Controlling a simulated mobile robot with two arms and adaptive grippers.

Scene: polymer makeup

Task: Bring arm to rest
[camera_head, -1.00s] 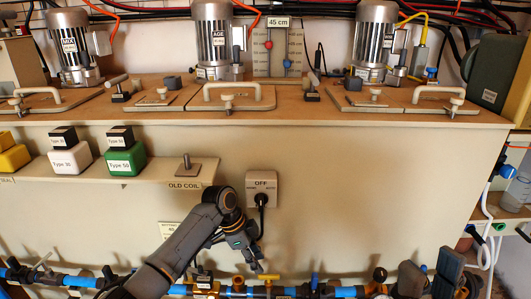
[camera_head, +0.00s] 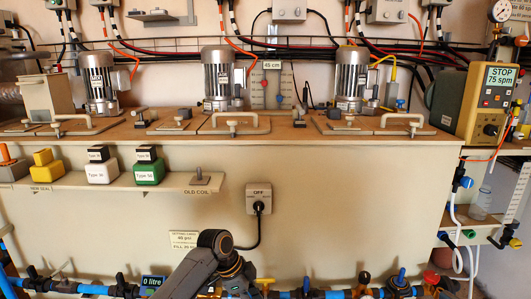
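My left arm comes in from the bottom, left of centre, in front of the beige machine's front panel. Its dark grey wrist is bent over, and the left gripper (camera_head: 240,276) points down near the lower frame edge. Its fingertips are not clear against the pipes, so I cannot tell whether it is open or shut. I see nothing held in it. My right arm and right gripper are not in view.
A blue pipe (camera_head: 340,293) with several valves runs along the bottom. A shelf (camera_head: 120,182) holds coloured containers. A STOP 75 spm controller (camera_head: 491,101) stands right.

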